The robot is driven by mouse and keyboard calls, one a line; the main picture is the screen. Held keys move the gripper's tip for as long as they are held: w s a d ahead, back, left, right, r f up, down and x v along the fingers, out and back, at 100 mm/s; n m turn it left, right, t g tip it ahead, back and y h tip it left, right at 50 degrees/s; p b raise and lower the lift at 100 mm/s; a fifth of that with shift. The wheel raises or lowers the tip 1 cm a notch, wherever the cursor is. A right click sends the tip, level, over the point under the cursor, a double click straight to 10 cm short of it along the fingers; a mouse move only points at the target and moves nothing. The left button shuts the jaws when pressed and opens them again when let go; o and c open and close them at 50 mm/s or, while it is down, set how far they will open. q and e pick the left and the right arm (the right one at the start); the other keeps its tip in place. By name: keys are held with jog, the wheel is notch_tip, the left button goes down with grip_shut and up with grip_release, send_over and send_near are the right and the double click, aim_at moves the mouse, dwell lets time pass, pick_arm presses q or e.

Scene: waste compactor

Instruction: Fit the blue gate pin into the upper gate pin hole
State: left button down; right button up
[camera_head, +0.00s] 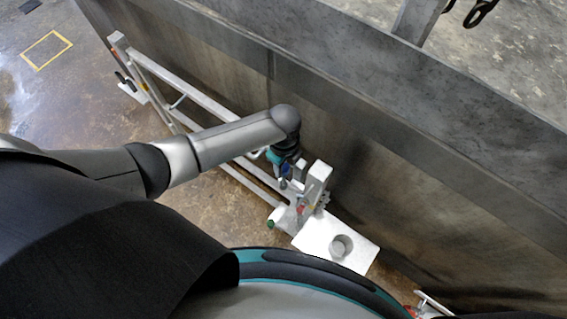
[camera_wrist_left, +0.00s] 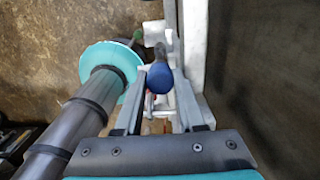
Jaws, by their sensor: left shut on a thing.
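My left gripper (camera_head: 285,182) is at the near end of the pale metal gate frame (camera_head: 215,110), close to an upright pale block (camera_head: 318,178). It is shut on the blue gate pin. In the left wrist view the pin's rounded blue handle (camera_wrist_left: 160,79) shows between the two fingers of my left gripper (camera_wrist_left: 160,100). A grey shaft end sticks out beyond the handle, toward the pale gate metal. In the head view only a small blue part of the pin (camera_head: 284,184) shows under the wrist. I cannot make out the upper gate pin hole. My right gripper is not in view.
A tall grey metal wall (camera_head: 400,180) runs along the right side of the gate, close to my left gripper. Open concrete floor (camera_head: 70,95) is at the left.

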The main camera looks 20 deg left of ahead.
pick_arm(q)
jog(key=shift+f+b, duration=1.4)
jog(key=shift+f, duration=0.45)
jog(key=shift+s, duration=0.1)
jog(key=shift+r+p, duration=1.55)
jog(key=shift+p, duration=0.6)
dwell(0.7)
jog(key=shift+f+b, duration=1.35)
jog(key=shift+f, duration=0.25)
dwell(0.5)
